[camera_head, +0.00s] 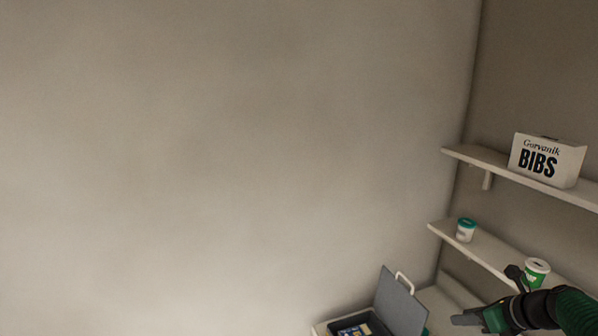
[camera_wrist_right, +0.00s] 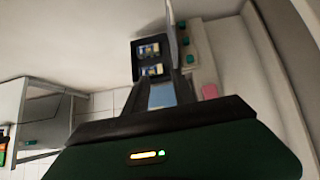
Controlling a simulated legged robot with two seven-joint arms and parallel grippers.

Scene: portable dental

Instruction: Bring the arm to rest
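My right gripper (camera_head: 468,319) shows at the lower right of the head view, on a dark and green arm coming in from the right edge. It points left, in front of the raised lid of an open case. In the right wrist view my green and black gripper body fills the bottom, with dark parts reaching up toward the case. My left gripper is not in view.
The open case (camera_head: 334,327) has a raised grey lid (camera_head: 399,305) and blue-yellow packs (camera_wrist_right: 150,50) inside. A box marked BIBS (camera_head: 545,160) stands on the upper shelf (camera_head: 480,156). Teal-lidded (camera_head: 466,231) and green (camera_head: 536,271) tubs stand at the lower shelf. The left wall area is clear.

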